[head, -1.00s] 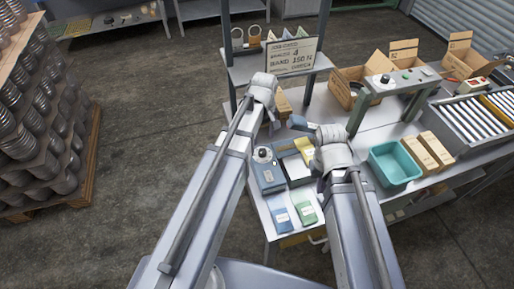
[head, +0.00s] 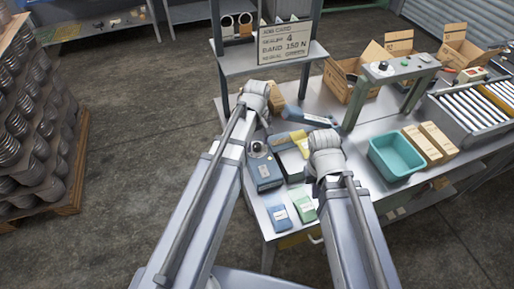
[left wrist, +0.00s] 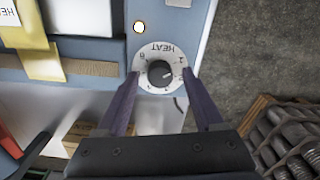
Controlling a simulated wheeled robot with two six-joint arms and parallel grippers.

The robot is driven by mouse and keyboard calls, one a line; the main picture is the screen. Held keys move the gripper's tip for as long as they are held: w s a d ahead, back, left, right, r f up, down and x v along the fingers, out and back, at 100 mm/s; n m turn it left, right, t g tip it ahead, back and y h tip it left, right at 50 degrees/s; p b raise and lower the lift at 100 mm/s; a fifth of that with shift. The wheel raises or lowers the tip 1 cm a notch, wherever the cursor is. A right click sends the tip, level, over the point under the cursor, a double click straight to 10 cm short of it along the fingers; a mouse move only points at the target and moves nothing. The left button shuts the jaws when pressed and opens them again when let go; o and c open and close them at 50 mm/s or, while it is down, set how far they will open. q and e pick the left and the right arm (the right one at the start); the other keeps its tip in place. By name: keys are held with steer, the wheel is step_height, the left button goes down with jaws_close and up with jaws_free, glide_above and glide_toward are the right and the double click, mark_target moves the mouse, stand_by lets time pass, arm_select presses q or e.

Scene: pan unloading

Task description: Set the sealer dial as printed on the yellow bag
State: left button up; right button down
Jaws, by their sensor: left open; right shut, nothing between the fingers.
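The sealer (head: 264,176) is a blue-grey box at the table's left. Its round white HEAT dial (left wrist: 148,51) has a dark knob (left wrist: 160,73) with a pale pointer mark toward the right in the left wrist view, near the 1 side; the exact number is unclear. My left gripper (left wrist: 162,76) is open, its fingers on either side of the dial. Contact with the knob cannot be told. The yellow bag (head: 301,141) lies on the sealer; in the left wrist view the bag (left wrist: 26,27) shows a cut-off "HEAT" label.
Blue (head: 279,217) and green (head: 303,205) bags lie at the front. A teal bin (head: 396,157) and brown boxes (head: 429,144) stand to the right. A grey frame (head: 400,75) stands behind the bin.

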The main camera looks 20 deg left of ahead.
arm_select(q)
steer(key=shift+f, duration=0.15)
steer(key=shift+c, duration=0.2)
jaws_close()
stand_by(0.3)
